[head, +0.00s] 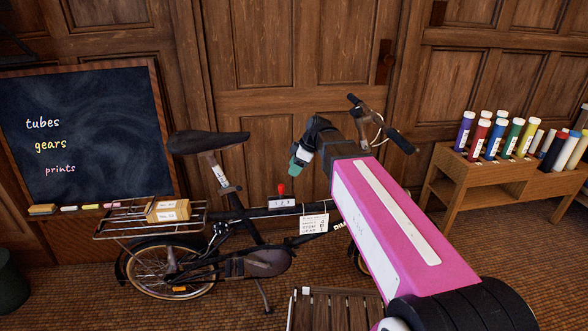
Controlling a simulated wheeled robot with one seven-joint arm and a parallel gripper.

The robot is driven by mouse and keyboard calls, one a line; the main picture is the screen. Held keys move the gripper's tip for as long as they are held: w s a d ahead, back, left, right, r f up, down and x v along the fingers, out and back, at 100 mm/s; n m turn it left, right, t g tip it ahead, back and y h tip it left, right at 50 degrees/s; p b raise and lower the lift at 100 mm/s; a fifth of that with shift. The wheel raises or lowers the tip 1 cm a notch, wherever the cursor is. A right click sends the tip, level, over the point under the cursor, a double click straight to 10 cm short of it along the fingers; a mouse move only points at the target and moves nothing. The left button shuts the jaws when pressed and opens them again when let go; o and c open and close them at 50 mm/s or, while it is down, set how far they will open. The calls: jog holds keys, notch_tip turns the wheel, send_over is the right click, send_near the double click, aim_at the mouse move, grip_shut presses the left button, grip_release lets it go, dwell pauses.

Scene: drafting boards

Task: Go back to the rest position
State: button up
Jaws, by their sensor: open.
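My gripper (299,162) is in the middle of the head view, at the far end of my pink and black arm. It hangs in front of the wooden door, above the frame of a folding bicycle (262,230). It is open, with nothing seen in it. The finger gap is small and hard to make out. My arm reaches in from the lower right and hides part of the bicycle's front. A small counter box with a red knob (282,190) sits on the bicycle frame, below the gripper and apart from it.
A chalkboard (85,130) stands at left. A small carton (168,210) sits on the bicycle's rear rack (120,228). A slatted wooden piece (335,310) is at the bottom centre. A wooden stand (480,188) with several coloured tubes is at right. Open floor (215,312) shows at lower left.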

jog(key=s+d+f+m+h, duration=0.2)
jog(key=s+d+f+m, duration=0.2)
jog(key=d, duration=0.5)
jog(key=s+d+f+m+h, duration=0.1)
jog(key=s+d+f+m, duration=0.3)
jog(key=d+f+m, duration=0.4)
jog(key=s+d+f+m+h, duration=0.2)
jog(key=s+d+f+m, duration=0.2)
jog(key=d, duration=0.5)
notch_tip(320, 180, down, 3)
jog(key=shift+d+f+m+h, duration=0.15)
jog(key=shift+d+m+h, duration=0.15)
jog(key=shift+m, duration=0.9)
jog(key=shift+s, duration=0.1)
jog(key=shift+c, duration=0.8)
jog(key=shift+a, duration=0.15)
